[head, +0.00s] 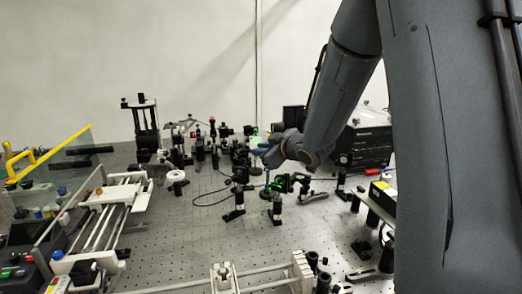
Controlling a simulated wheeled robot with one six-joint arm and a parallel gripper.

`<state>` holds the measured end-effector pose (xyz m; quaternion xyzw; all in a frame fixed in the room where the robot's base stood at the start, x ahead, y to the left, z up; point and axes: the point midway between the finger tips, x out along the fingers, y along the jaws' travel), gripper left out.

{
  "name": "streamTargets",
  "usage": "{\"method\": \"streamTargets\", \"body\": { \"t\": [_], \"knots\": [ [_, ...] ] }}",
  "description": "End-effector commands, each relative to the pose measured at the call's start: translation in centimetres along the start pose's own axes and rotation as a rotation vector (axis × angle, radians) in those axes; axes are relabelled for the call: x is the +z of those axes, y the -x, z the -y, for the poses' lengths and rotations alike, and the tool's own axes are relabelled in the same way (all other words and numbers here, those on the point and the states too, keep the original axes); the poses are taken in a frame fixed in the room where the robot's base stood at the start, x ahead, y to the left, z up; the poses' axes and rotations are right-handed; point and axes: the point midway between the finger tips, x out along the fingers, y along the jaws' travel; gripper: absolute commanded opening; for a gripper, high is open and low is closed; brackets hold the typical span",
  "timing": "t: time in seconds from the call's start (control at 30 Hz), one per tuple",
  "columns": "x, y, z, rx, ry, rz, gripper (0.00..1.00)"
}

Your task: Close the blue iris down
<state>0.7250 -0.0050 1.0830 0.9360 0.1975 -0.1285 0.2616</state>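My arm reaches in from the upper right, and its end, with my gripper (266,156), is among the optics near the middle of the bench. A small blue patch (261,147) shows right at my gripper. It may be the blue iris, but it is too small and too covered to be sure. I cannot make out a lever on it or how wide its opening is. My gripper's fingers are too small and hidden to tell whether they are open or shut, or whether they touch anything.
Post-mounted optics with green markings (278,184) stand just in front of my gripper. More black mounts (200,150) crowd behind and left. A black box (368,147) stands at right. A rail frame (112,208) and clear panel are at left. The perforated bench (185,245) is bare at front centre-left.

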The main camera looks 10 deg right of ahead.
Motion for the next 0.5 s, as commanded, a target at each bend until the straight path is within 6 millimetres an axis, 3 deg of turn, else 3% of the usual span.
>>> {"method": "streamTargets", "body": {
  "t": [0.1, 0.5],
  "knots": [
    [0.00, 0.01, -0.01, 0.000, 0.000, 0.000, 0.00],
    [0.08, -0.52, 0.79, 0.022, 0.146, 0.073, 0.00]
  ]
}}
